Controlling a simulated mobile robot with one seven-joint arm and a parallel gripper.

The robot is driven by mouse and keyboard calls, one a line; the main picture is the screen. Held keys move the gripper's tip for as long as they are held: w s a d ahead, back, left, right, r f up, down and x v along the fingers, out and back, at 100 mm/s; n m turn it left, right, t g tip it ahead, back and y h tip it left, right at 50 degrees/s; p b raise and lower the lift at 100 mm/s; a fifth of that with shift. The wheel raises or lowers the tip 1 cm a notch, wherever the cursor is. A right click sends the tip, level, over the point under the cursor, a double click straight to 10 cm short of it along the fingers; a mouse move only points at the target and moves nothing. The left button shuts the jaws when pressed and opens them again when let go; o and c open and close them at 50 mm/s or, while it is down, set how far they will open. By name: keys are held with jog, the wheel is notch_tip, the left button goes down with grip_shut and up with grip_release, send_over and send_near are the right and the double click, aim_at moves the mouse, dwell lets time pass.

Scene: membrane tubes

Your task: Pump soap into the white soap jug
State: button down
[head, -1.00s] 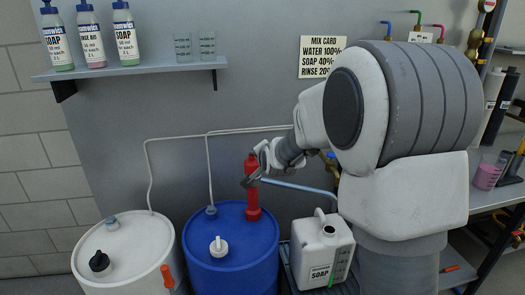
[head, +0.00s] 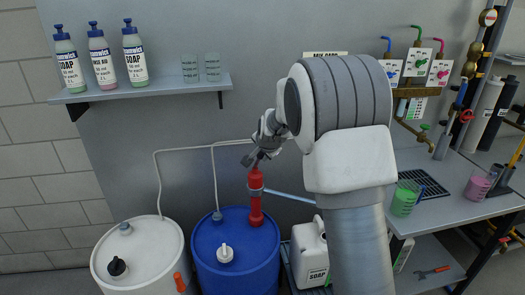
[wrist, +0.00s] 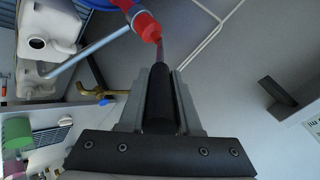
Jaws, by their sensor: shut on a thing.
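The red drum pump (head: 256,205) stands upright on the blue drum (head: 236,248). In the wrist view its red cap (wrist: 145,27) shows at the top, with a thin rod between cap and gripper. My gripper (head: 260,160) is above the pump, shut on its black handle (wrist: 160,98). A grey-blue pipe (head: 287,196) runs from the pump to the right, and its far end is behind my arm. The white soap jug (head: 310,252), labelled SOAP, stands right of the drum, partly hidden by my arm. A white jug with an open mouth shows in the wrist view (wrist: 47,28).
A white drum (head: 140,250) stands left of the blue one. A shelf (head: 150,92) with bottles and glasses is above. A bench (head: 450,200) with green and pink cups is right. A brass tap (wrist: 97,92) and a dark shelf bracket (wrist: 278,92) show near the gripper.

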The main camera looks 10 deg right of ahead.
jog(key=shift+w+r, duration=0.1)
dwell(0.3)
jog(key=c, duration=0.6)
grip_release()
jog(key=b+v, duration=0.1)
jog(key=v, duration=1.6)
jog(key=shift+d+r, duration=0.1)
